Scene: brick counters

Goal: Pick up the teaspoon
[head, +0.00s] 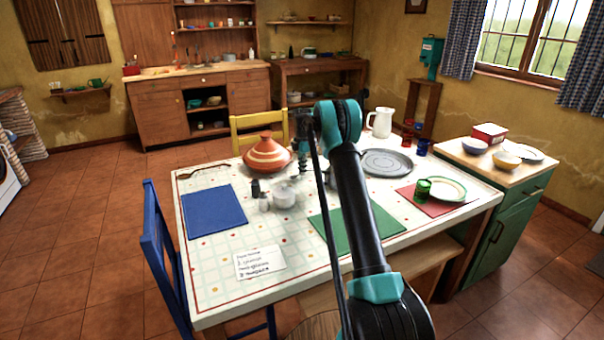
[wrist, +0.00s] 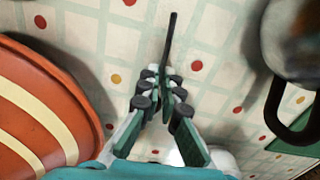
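In the wrist view, a thin dark handle (wrist: 171,38), apparently the teaspoon's, rises from between my fingertips. My gripper (wrist: 162,82) has its fingers drawn close together around the near end of this handle. The spoon's bowl end is not visible. The tiled white tabletop (wrist: 215,45) lies behind it. In the head view my gripper (head: 301,165) is over the far middle of the table, just right of the terracotta tagine (head: 267,155). The teaspoon is too small to make out there.
The tagine is close on the left in the wrist view (wrist: 35,105); a blurred rounded thing with a dark handle (wrist: 292,45) is close on the right. A small pale pot (head: 284,196) stands near my gripper. A grey tray (head: 387,162) and white pitcher (head: 380,122) stand farther right.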

